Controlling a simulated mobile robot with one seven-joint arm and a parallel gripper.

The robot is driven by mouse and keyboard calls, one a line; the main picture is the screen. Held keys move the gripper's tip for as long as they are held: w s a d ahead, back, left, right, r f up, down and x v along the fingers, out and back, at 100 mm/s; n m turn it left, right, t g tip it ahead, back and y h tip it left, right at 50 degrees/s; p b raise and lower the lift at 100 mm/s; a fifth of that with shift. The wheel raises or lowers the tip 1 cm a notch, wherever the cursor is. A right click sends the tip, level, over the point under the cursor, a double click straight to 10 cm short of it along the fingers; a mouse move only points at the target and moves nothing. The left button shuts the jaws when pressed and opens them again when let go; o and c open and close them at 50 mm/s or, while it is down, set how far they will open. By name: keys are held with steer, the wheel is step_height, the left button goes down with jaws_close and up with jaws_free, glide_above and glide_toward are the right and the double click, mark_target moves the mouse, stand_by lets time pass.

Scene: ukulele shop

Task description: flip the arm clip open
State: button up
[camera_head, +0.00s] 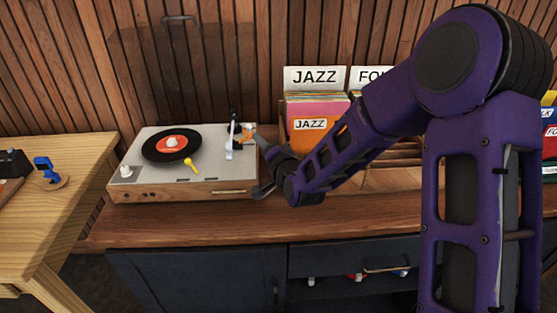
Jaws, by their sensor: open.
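A turntable (165,194) with a wooden front and pale top stands on the counter. A black record with an orange label (172,143) lies on its platter. The white tonearm (230,143) is at the right side of the deck. The arm clip is too small to tell apart from the tonearm parts. An orange piece (247,133) shows beside the tonearm, close to the upper finger; I cannot tell whether they touch. My gripper (259,165) is open at the turntable's right edge, one finger toward the back and one toward the front. I see nothing held between the fingers.
A record crate with JAZZ dividers (314,78) stands behind my arm to the right. A yellow peg (190,164) is on the deck's front. A pale wooden table (60,215) is at the left. The counter front (170,224) is clear.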

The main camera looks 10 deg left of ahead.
steer(key=v, duration=1.2)
steer(key=shift+p, duration=0.4)
steer(key=shift+w, duration=0.1)
